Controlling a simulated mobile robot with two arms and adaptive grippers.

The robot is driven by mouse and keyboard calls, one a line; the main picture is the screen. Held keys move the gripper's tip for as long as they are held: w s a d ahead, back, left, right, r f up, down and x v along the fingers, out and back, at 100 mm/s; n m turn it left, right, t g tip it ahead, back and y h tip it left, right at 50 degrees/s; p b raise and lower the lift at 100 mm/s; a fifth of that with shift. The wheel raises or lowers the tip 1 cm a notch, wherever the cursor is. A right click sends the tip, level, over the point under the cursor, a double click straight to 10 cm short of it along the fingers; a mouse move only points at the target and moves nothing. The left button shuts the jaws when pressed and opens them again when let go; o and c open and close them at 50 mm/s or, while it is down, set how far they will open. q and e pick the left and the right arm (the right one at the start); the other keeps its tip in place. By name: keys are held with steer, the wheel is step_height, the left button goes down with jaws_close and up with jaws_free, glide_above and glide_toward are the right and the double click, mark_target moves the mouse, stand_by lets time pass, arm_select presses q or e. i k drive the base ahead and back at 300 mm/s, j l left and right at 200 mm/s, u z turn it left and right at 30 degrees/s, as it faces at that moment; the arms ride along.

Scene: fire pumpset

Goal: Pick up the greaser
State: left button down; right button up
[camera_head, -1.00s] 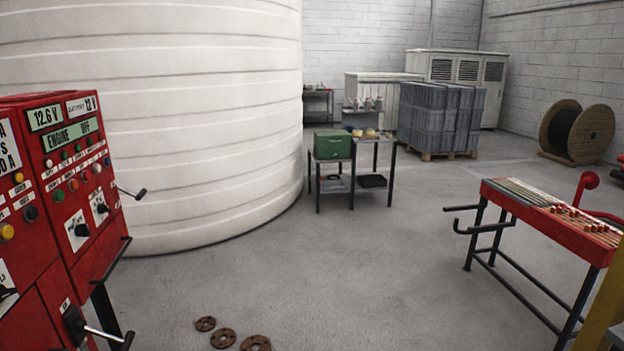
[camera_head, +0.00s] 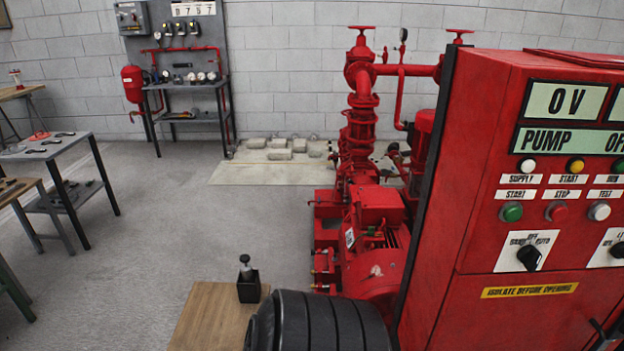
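I cannot pick out the greaser for certain in the head view. A small dark thing with a rounded top and a thin stem (camera_head: 246,266) stands upright in a black open box (camera_head: 248,289) on a wooden top (camera_head: 208,313) at the bottom. A small red and clear thing (camera_head: 15,78) stands on a wooden table (camera_head: 22,92) at the far left; it is too small to identify. Several dark tools (camera_head: 52,142) lie on a grey table (camera_head: 75,147) at left.
A red control panel (camera_head: 490,240) fills the right side. Red pump machinery (camera_head: 365,215) stands behind it. A black ribbed rounded thing (camera_head: 322,322) is at bottom middle. A grey bench with gauges (camera_head: 185,85) stands at the back wall. The floor at centre left is clear.

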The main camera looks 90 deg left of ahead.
mark_target(247, 272)
steer(key=u, duration=3.25)
steer(key=i+j+z, duration=0.1)
steer(key=j+z, duration=0.15)
steer(key=j, duration=0.3)
steer(key=i+j+z, duration=0.1)
steer(key=j+z, duration=0.2)
steer(key=j, duration=0.25)
